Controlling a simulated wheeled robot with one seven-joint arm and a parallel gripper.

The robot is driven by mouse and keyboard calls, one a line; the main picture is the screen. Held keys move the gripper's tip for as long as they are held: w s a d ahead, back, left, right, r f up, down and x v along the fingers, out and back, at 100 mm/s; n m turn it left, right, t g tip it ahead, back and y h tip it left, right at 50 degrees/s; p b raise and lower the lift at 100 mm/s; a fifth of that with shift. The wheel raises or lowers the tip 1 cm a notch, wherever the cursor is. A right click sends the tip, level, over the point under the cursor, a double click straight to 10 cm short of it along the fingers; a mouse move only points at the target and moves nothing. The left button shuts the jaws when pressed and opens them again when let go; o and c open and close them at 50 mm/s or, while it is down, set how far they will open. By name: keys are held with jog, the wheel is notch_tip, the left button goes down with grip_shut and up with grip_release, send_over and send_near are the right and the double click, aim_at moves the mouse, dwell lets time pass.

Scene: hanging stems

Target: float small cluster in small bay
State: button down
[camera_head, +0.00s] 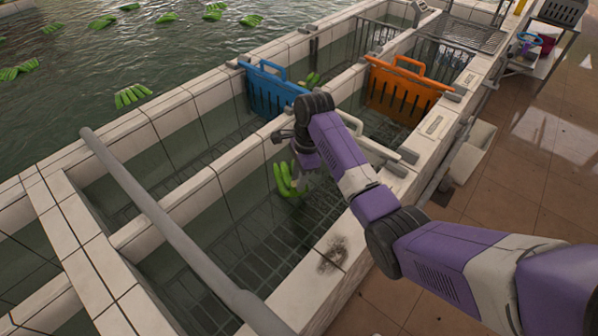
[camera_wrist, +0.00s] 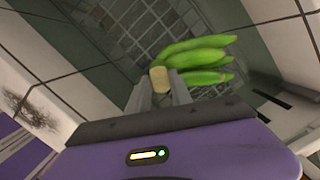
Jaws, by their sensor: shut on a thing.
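A small cluster of green bananas (camera_head: 287,183) hangs from my gripper (camera_head: 303,160), above a water-filled bay with a grid floor (camera_head: 262,240). In the wrist view the two fingers of my gripper (camera_wrist: 160,88) are shut on the pale cut stem of the cluster (camera_wrist: 202,52), and the green fruits stick out to the right. The cluster is low between the tiled walls of this bay. I cannot tell whether it touches the water. An orange slotted gate (camera_head: 401,90) stands across the bay beyond my gripper.
A blue slotted gate (camera_head: 268,92) closes the parallel bay to the left, with another green cluster (camera_head: 312,79) near it. A grey pole (camera_head: 180,220) crosses the bays in front. Tiled walls (camera_head: 198,192) separate them. Several clusters float in open water at upper left.

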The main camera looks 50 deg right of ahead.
notch_tip(320, 180, down, 3)
jog(key=shift+f, duration=0.2)
notch_tip(320, 180, down, 8)
jog(key=b, duration=0.4)
jog(key=shift+r, duration=0.15)
jog(key=shift+f+b, duration=0.7)
jog(key=shift+f, duration=0.3)
dwell(0.8)
jog(key=c, duration=1.1)
grip_release()
jog(key=shift+s, duration=0.1)
